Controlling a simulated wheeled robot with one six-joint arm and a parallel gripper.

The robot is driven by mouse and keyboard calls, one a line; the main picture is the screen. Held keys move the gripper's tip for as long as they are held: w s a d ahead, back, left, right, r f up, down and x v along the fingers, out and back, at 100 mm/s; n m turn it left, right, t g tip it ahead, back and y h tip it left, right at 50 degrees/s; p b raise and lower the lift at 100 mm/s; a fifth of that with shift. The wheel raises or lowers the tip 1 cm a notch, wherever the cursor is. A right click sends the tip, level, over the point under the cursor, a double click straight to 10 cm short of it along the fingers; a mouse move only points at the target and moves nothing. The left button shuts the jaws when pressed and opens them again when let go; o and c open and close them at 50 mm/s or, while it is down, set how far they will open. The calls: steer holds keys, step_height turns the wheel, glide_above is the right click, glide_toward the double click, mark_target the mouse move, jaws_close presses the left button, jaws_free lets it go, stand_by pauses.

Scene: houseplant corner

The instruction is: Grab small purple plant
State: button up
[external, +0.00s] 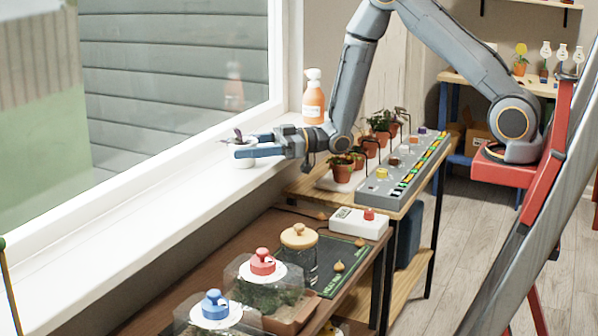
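A small plant with dark purple leaves (238,134) stands in a white pot (241,162) on the white window sill. My gripper (240,148) reaches in from the right, level with the pot's upper part. Its blue fingers lie one on the near side and one on the far side of the pot. The near finger hides part of the pot. I cannot tell whether the fingers touch the pot or leave a gap.
An orange pump bottle (313,103) stands on the sill behind my arm. Several potted plants (342,168) and a grey button panel (400,170) sit on the wooden bench below. A jar (299,250) and covered planters (264,285) stand nearer. The near sill (130,235) is clear.

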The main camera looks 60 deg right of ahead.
steer(key=c, duration=0.8)
steer(key=shift+r, duration=0.1)
